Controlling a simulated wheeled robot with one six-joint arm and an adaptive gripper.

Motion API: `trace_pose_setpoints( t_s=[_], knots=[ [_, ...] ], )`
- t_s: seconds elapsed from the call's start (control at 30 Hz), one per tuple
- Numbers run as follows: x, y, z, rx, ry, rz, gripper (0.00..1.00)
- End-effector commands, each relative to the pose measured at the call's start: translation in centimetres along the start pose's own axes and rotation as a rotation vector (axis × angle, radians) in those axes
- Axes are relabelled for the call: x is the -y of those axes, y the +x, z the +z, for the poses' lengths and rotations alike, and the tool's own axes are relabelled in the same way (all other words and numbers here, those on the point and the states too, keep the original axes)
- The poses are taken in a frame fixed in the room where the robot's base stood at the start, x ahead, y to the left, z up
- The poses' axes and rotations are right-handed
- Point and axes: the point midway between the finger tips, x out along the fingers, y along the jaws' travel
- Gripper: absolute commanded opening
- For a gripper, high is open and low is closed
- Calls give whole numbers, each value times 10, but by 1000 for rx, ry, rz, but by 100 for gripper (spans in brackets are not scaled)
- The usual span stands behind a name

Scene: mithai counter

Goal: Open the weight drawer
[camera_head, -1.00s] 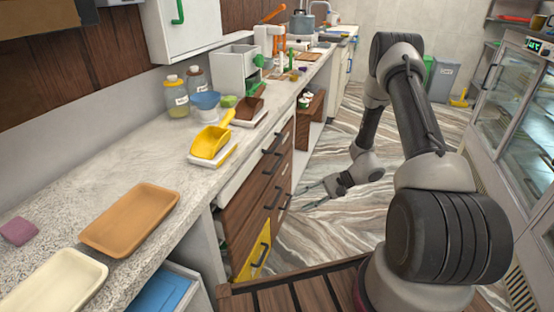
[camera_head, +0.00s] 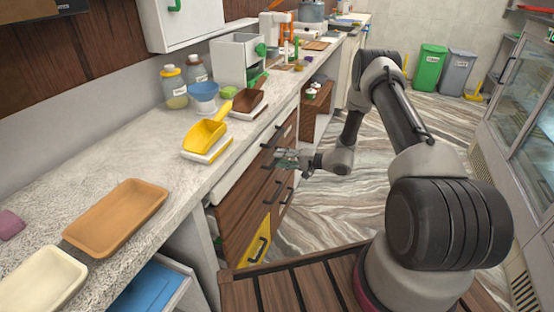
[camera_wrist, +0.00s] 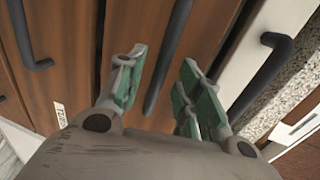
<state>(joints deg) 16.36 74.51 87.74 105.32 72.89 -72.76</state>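A brown wooden drawer bank (camera_head: 240,212) with dark bar handles stands under the counter. Its drawers look shut. I cannot tell which one is the weight drawer; a small white label (camera_wrist: 61,114) on a front in the wrist view is not clearly readable. My gripper (camera_head: 284,158) is at the upper drawer fronts. In the wrist view my gripper (camera_wrist: 163,78) is open, its green-padded fingers on either side of a dark bar handle (camera_wrist: 168,52). I cannot tell whether they touch it. Another handle (camera_wrist: 24,38) shows at left, and one (camera_wrist: 264,72) at right.
The counter (camera_head: 130,160) holds a yellow scoop (camera_head: 207,134) on a white scale, a brown scoop, a blue bowl (camera_head: 204,91), jars and a tan tray (camera_head: 117,215). Floor to the right is open; a glass cabinet stands far right.

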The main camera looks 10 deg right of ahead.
Motion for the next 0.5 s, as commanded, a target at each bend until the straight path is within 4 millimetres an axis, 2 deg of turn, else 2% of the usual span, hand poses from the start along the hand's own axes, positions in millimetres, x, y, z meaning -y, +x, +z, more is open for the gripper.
trace_pose_setpoints(
  t_s=[0.1,0.2,0.5],
  knots=[
    [0,16,1,2,0,1,35],
    [-1,23,0,1,2,1,35],
    [0,25,0,0,2,1,34]
  ],
)
